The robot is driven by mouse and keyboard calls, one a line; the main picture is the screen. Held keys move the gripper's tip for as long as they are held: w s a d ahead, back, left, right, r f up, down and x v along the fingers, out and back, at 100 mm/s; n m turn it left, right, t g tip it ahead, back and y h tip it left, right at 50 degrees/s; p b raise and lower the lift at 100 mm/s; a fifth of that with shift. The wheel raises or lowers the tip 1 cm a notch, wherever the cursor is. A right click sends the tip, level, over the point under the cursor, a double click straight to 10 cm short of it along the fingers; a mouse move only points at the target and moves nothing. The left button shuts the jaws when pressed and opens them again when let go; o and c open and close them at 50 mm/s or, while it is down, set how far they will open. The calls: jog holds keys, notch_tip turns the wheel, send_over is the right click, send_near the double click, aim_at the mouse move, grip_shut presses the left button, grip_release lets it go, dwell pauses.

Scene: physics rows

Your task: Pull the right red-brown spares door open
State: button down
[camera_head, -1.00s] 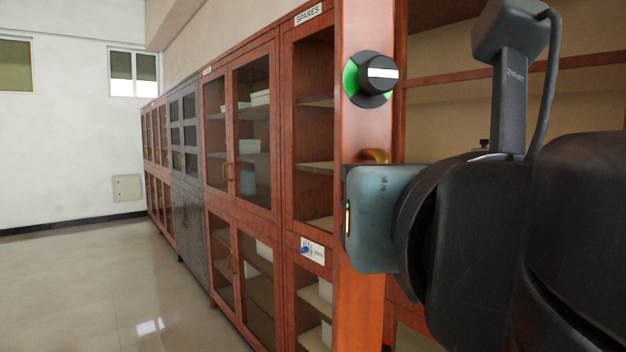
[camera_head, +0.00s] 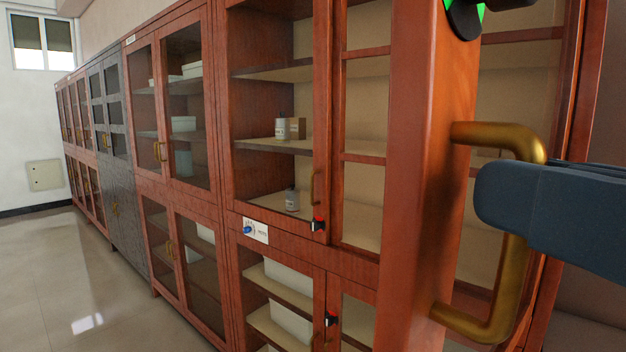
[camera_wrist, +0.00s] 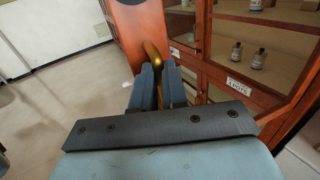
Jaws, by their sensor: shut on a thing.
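The right red-brown spares door (camera_head: 425,180) shows its upright edge board close in front, standing out from the cabinet front. Its brass bow handle (camera_head: 512,280) is on the board's right side. My gripper (camera_head: 492,200) reaches in from the right, with a blue-grey finger across the handle. In the wrist view my gripper (camera_wrist: 158,78) has its two fingers closed around the handle (camera_wrist: 152,54). The far finger is hidden in the head view. A black knob with a green ring (camera_head: 466,16) sits at the top of the door board, partly cut off.
Shelves with small bottles (camera_head: 292,200) and boxes show inside the cabinet. A left door handle (camera_head: 312,188) and red-black latches (camera_head: 318,224) are beyond. More cabinets (camera_head: 170,110) run back along the wall. The tiled floor (camera_head: 75,290) at left is clear.

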jog(key=shift+w, duration=0.1)
jog(key=c, duration=1.2)
grip_release()
jog(key=shift+o, duration=0.2)
jog(key=v, duration=1.3)
jog(key=shift+s, duration=0.35)
jog(key=shift+d, duration=0.15)
